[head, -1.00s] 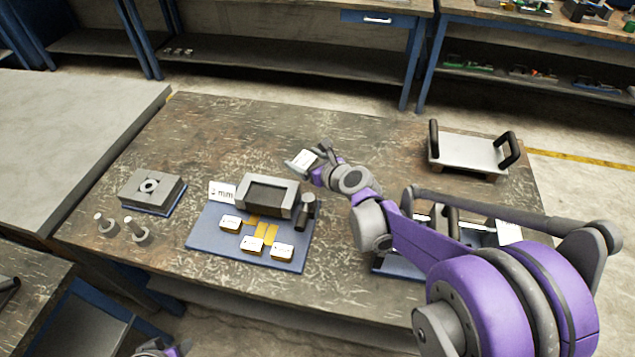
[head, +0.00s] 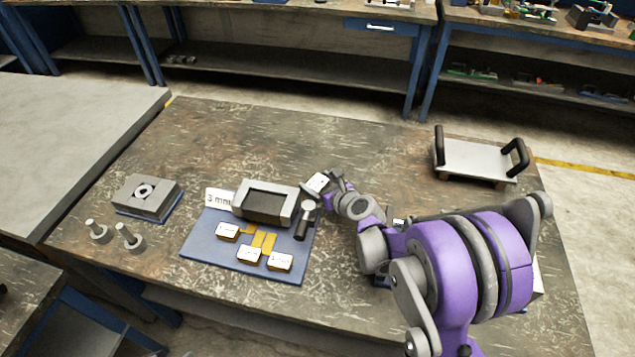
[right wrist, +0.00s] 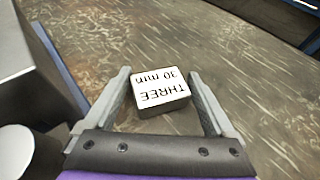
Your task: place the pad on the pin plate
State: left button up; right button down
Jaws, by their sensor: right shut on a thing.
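I take this block for the pad. It sits between the two fingers in the right wrist view and also shows in the head view (head: 317,183). The gripper holds it beside the right end of a grey open-topped fixture (head: 239,200). My left gripper is not in view.
A blue board (head: 208,247) carries the fixture and several labelled blocks, one a white-topped block (head: 280,262). A black cylinder (head: 301,228) stands by the fixture. Two pins (head: 130,239) stand at left. A handled tray (head: 478,160) is at right. My right arm hides the table's right front.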

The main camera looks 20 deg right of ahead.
jog(key=shift+f, duration=0.1)
grip_release()
